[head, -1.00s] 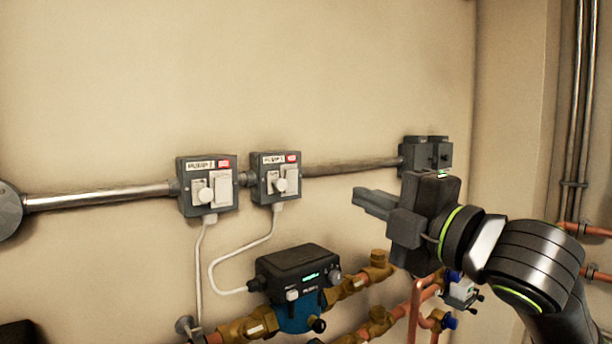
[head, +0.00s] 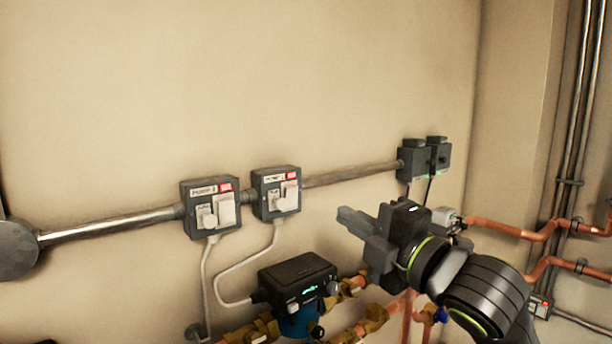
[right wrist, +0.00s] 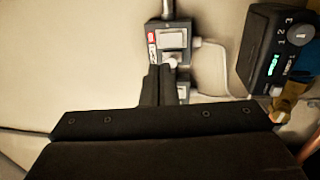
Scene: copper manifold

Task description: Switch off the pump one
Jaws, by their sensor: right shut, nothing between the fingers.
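Two dark grey switch boxes are on the wall in the head view, the left one (head: 188,222) and the right one (head: 259,206). Each has a white knob, a white plate and a red label; the printed names are too blurred to read surely. The right wrist view shows the right box (right wrist: 185,58) near its top, with its white knob just beyond the fingers. Part of the left box (right wrist: 184,87) shows behind the fingers. My right gripper (head: 346,217) is shut and empty, pointing left, to the right of the right box and apart from it. My left gripper is out of view.
A blue and black pump (head: 297,278) with brass fittings sits below the boxes, white cables hanging above it. A metal conduit (head: 350,176) leads right to dark sockets (head: 413,165). Copper pipes (head: 510,232) are at the right. The wall above is clear.

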